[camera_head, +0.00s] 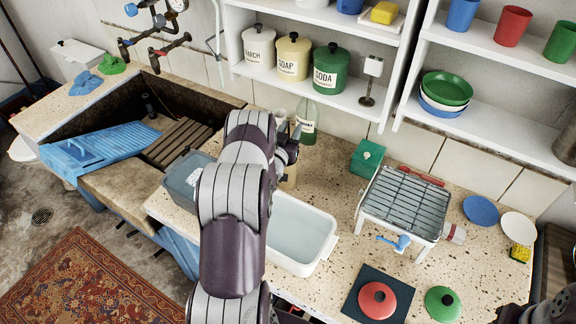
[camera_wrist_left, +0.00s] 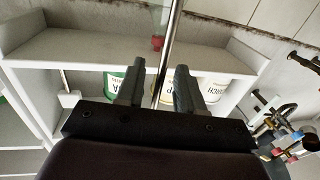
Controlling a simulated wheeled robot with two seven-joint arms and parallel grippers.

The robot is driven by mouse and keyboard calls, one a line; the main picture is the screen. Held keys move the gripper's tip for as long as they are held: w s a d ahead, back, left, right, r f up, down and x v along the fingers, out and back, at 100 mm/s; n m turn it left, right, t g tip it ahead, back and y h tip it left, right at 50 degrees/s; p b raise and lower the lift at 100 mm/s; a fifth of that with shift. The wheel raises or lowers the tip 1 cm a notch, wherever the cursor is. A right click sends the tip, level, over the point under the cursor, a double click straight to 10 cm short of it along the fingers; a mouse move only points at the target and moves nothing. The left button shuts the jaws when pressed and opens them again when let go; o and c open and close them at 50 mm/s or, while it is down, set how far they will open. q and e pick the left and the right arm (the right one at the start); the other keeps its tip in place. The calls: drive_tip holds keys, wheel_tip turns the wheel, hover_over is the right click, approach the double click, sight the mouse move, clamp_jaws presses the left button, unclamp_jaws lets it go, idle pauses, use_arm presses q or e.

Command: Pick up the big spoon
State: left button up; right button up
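I cannot clearly make out the big spoon in the head view. My left gripper (camera_head: 292,138) is over the counter by a beige jar (camera_head: 290,178), below the shelf and left of a green glass bottle (camera_head: 307,118). My forearm hides part of this spot. In the left wrist view, the gripper's two fingers (camera_wrist_left: 160,82) stand apart. A thin, shiny grey rod (camera_wrist_left: 169,45) runs between them. It may be a spoon handle, but no bowl shows, and neither finger clearly touches it. A dark part of my right arm (camera_head: 545,312) shows at the lower right; its fingers are not clear.
A white basin of water (camera_head: 328,240) stands right of my left arm, a grey-blue tub (camera_head: 182,185) left. Canisters (camera_head: 292,57) line the shelf above. A dish rack (camera_head: 405,198) and green box (camera_head: 366,158) stand farther right. The stone trough (camera_head: 90,110) is at left.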

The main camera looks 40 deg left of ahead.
use_arm(q)
drive_tip(key=shift+s+d+r, duration=0.1)
drive_tip(key=shift+d+r, duration=0.1)
drive_tip(key=shift+d, duration=0.1)
clamp_jaws()
drive_tip(key=shift+a+f, duration=0.1)
